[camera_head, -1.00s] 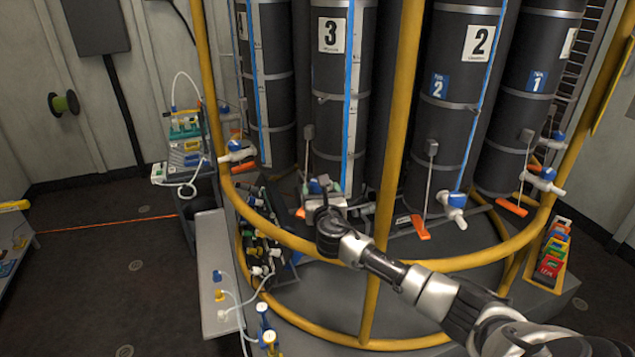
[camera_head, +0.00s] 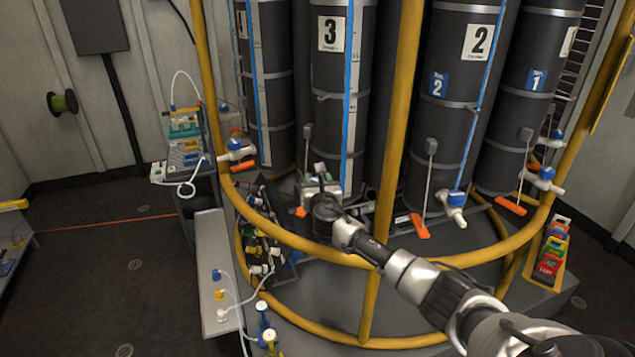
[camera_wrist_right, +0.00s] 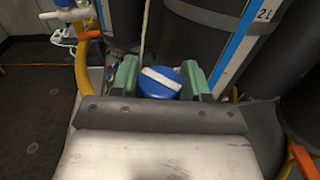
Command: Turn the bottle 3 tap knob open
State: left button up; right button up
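Bottle 3 (camera_head: 329,95) is a tall dark cylinder with a "3" label at the back centre. My right gripper (camera_head: 319,184) is at its foot, in front of its tap. In the right wrist view the tap knob (camera_wrist_right: 159,82) is round and blue with a slanted white bar. It sits between the green fingertips of my right gripper (camera_wrist_right: 160,78), one on each side. The fingers are apart and very close to the knob; contact is not clear. In the head view the gripper hides most of this tap. My left gripper is not in view.
A yellow rail (camera_head: 460,262) curves around the bottles, with a yellow post (camera_head: 401,90) right of bottle 3. Bottle 2 (camera_head: 460,95) has its own blue-and-white tap (camera_head: 455,205) at the right. A rack of tubing fittings (camera_head: 262,235) stands at the left.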

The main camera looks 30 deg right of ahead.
jog(key=shift+c, duration=0.6)
jog(key=shift+y, duration=0.3)
jog(key=shift+n+t+y, duration=0.4)
jog(key=shift+n+y, duration=0.3)
jog(key=shift+n, duration=0.1)
jog(key=shift+d+f+n+y+b, duration=0.15)
jog(key=shift+n+y+b, duration=0.5)
jog(key=shift+y, duration=0.45)
jog(key=n+y+b, duration=0.3)
jog(key=y+b, duration=0.1)
jog(key=y, duration=0.1)
jog(key=shift+f+t, duration=0.1)
jog(key=shift+t, duration=0.3)
jog(key=shift+r+n+y+b, duration=0.2)
jog(key=shift+n+y+b, duration=0.65)
jog(key=shift+y+b, duration=0.35)
